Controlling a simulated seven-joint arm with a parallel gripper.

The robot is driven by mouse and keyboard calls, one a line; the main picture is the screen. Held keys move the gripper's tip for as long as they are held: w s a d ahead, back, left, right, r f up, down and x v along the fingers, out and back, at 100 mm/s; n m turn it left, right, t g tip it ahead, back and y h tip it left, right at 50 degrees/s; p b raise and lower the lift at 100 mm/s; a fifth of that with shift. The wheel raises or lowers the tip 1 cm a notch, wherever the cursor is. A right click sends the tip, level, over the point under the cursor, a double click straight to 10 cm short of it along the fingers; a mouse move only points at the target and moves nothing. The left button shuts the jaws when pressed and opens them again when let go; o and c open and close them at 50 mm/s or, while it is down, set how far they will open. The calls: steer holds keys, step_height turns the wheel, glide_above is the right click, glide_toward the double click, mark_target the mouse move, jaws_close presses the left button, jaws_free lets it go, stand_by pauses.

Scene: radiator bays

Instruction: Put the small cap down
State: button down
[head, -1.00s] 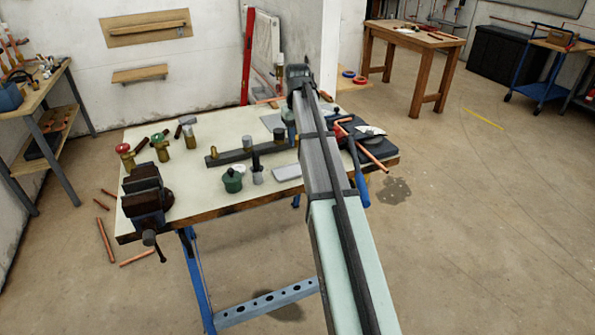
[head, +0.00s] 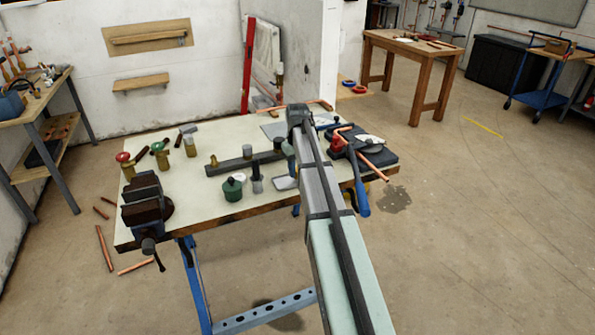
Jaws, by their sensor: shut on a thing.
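My arm reaches from the bottom right over the pale-topped workbench (head: 195,195). Its far joint is above the right half of the bench, and the part beyond it drops behind the arm. My gripper is hidden there, so its fingers and anything between them do not show. I cannot pick out the small cap for certain.
Brass valves with red (head: 124,158), green (head: 157,148) and white tops (head: 189,142) stand at the back left. A vise (head: 145,205) is on the left edge. A dark mat (head: 375,170) with a blue-handled tool (head: 361,193) is right. The bench's left middle is clear.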

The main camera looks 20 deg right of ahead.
steer(key=shift+f, duration=0.4)
steer(key=c, duration=0.8)
jaws_free()
steer(key=shift+f, duration=0.15)
step_height(320, 180, up, 12)
steer(key=shift+r, duration=0.2)
